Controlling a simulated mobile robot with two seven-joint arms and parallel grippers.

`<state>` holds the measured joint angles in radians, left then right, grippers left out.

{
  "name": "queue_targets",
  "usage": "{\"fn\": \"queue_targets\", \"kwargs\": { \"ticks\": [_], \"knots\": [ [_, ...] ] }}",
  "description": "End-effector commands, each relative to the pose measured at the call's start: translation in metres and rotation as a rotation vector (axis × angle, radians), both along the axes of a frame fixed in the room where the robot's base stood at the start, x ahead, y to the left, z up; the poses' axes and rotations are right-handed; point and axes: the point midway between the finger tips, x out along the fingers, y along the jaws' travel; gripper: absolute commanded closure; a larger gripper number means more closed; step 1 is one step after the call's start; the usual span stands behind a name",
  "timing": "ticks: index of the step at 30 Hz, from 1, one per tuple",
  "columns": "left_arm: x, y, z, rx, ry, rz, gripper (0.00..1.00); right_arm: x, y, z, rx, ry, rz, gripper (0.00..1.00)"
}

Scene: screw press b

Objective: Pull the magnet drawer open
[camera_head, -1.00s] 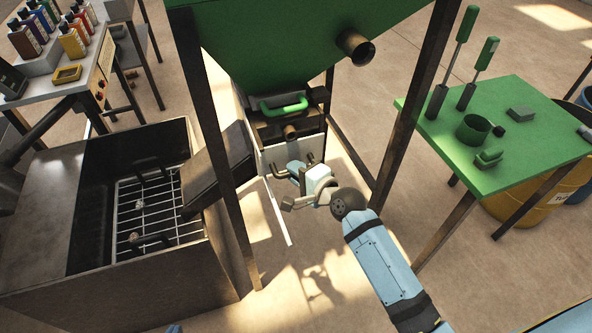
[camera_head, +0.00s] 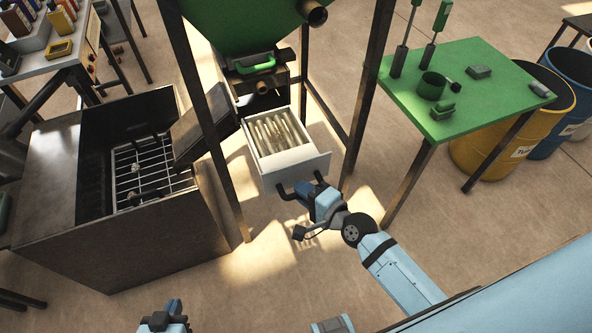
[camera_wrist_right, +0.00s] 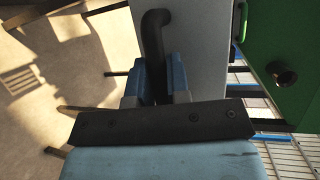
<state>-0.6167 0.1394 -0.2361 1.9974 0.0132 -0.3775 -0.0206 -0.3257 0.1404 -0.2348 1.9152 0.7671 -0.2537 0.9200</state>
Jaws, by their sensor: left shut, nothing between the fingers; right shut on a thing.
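The magnet drawer (camera_head: 297,168) sticks well out from under the green hopper (camera_head: 245,22) in the head view. Its white front faces me, and pale rods lie side by side inside it. My right gripper (camera_head: 307,192) is at the drawer front and shut on the dark drawer handle (camera_head: 283,191). In the right wrist view the blue fingers (camera_wrist_right: 166,82) close around the curved black handle (camera_wrist_right: 155,32) in front of the grey drawer face (camera_wrist_right: 200,45). My left gripper (camera_head: 172,318) is at the bottom edge of the head view, shut, empty and away from the drawer.
A dark metal bin with a grate (camera_head: 140,160) stands left of the hopper's legs. A green table (camera_head: 490,110) with tools stands to the right, with yellow (camera_head: 485,150) and blue barrels behind it. The floor before the drawer is clear.

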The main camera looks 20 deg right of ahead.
Motion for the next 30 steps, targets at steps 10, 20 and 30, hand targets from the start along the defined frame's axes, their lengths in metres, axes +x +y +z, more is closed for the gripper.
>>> {"fn": "queue_targets", "kwargs": {
  "ticks": [10, 20, 30],
  "knots": [
    [0.003, 0.001, 0.008, 0.001, -0.006, 0.001, 1.0, -0.034, -0.001, 0.0, -0.001, 0.0, 0.0, 1.0],
    [0.0, 0.001, 0.003, 0.003, 0.004, 0.001, 1.0, -0.036, -0.001, 0.0, 0.0, -0.001, 0.0, 1.0],
    [0.001, 0.001, 0.005, 0.003, 0.002, 0.001, 1.0, -0.036, -0.001, 0.0, 0.0, -0.001, 0.0, 0.59]
  ]
}}
